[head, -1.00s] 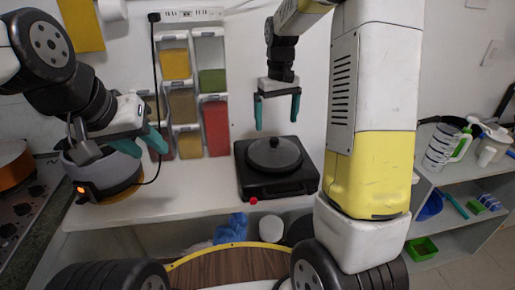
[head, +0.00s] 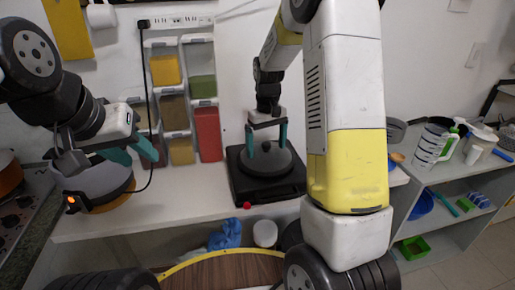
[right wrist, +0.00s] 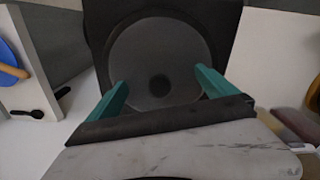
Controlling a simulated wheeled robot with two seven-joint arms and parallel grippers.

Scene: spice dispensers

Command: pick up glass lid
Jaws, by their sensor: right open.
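The glass lid (head: 262,165), round and dark grey with a small dark knob, sits on the black hot plate (head: 243,193) on the counter. My right gripper (head: 267,147) is open and points down over the lid, with one teal finger on each side of the knob. In the right wrist view the lid (right wrist: 150,55) lies below the open right gripper (right wrist: 160,86), its dark knob between the fingers. I cannot tell whether the fingertips touch the lid. My left gripper (head: 132,155) is open and empty above the grey cooker at the left.
The grey cooker (head: 98,186) with an orange light stands at the counter's left end. Spice dispensers (head: 207,130) hang on the wall behind the hot plate. A shelf (head: 440,190) with bottles and green containers is at the right. The counter between cooker and hot plate is clear.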

